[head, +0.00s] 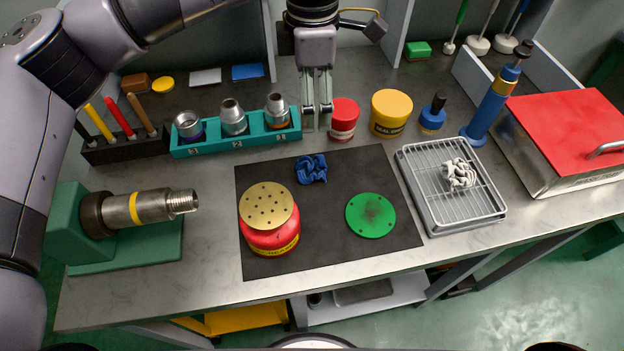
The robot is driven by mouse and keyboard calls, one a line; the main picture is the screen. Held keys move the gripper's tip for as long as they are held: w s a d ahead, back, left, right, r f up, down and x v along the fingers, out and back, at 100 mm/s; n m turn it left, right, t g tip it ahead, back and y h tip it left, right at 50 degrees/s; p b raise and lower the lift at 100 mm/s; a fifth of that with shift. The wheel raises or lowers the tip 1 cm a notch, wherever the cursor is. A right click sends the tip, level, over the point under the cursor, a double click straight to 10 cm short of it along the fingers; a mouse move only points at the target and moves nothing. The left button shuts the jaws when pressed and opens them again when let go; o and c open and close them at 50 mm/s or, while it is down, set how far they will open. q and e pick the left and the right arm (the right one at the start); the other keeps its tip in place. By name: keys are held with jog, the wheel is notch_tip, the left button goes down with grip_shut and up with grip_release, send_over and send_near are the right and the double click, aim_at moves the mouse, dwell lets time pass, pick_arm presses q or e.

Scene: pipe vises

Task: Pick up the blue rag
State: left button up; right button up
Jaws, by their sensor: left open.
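The blue rag (311,168) lies crumpled on the dark mat (342,237), near the mat's back edge. My left gripper (318,122) points down above the back of the workbench, behind the rag in the picture. It is open, with nothing seen between its fingers, and apart from the rag. My right gripper does not show in the head view.
A red can (270,220) with a perforated top and a green disc (371,214) share the mat. A teal socket rack (235,132), a red jar (343,118) and a yellow jar (391,112) stand behind. A wire-racked tray (450,187) holds a white rag (459,174).

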pick_arm(q)
jog(key=p, duration=0.3)
send_over(312, 165)
notch_tip(312, 165, down, 13)
jog(key=shift+s+r, duration=0.1)
jog(key=shift+r, duration=0.05)
notch_tip(312, 165, down, 5)
jog(key=shift+r+p, duration=0.1)
jog(key=shift+p, duration=0.75)
jog(key=shift+f, duration=0.25)
jog(key=shift+c, duration=0.5)
jog(key=c, duration=0.7)
